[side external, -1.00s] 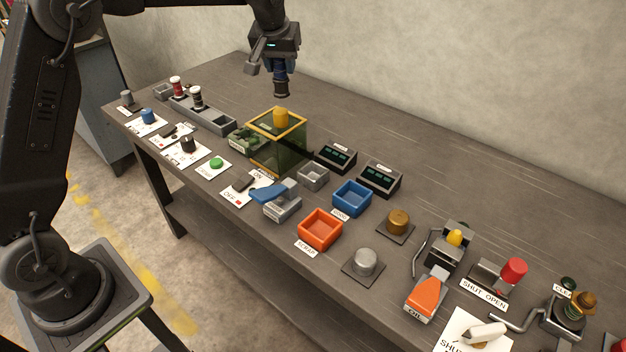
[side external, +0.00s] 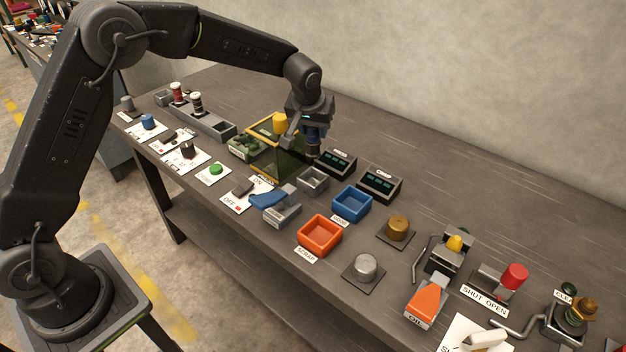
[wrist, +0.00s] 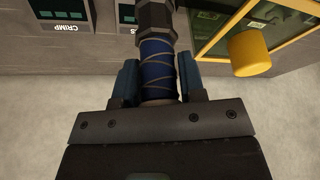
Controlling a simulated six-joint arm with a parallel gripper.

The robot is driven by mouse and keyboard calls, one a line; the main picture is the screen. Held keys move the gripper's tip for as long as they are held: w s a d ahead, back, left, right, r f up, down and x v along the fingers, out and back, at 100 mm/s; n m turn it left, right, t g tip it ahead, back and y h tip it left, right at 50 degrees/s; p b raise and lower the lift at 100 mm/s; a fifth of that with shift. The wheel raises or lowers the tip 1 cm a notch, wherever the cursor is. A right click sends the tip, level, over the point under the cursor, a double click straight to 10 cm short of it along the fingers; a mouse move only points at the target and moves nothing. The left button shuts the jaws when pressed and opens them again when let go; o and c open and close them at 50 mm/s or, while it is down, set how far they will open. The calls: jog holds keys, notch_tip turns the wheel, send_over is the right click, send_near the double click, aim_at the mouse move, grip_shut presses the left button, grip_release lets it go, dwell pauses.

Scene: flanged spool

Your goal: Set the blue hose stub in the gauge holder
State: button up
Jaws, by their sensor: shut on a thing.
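The blue hose stub (wrist: 158,68) is between the two fingers of my gripper (wrist: 158,82) in the wrist view. It has thin spiral lines and a dark hex fitting at its far end. In the side view, my gripper (side external: 313,131) is shut on it and holds it upright, fitting down, beside the yellow-framed case. Below and in front is a small grey open-topped box (side external: 313,181); it looks empty. No label marks it as the gauge holder, so I cannot tell if it is. The fitting's gap to the surfaces below is unclear.
The case (side external: 270,162) with a yellow knob (side external: 280,124) is close left of my gripper. Two dark readout boxes (side external: 337,163) (side external: 380,184) stand to the right. A blue bin (side external: 352,203) and an orange bin (side external: 320,234) are nearer the front. The back of the bench is clear.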

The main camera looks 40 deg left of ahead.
aim_at(310, 145)
notch_tip(310, 145, down, 10)
jog(key=shift+r, duration=0.25)
jog(key=shift+f, duration=0.3)
jog(key=o, duration=1.1)
jog(key=shift+f, duration=0.1)
jog(key=shift+r, duration=0.35)
jog(key=v, duration=1.2)
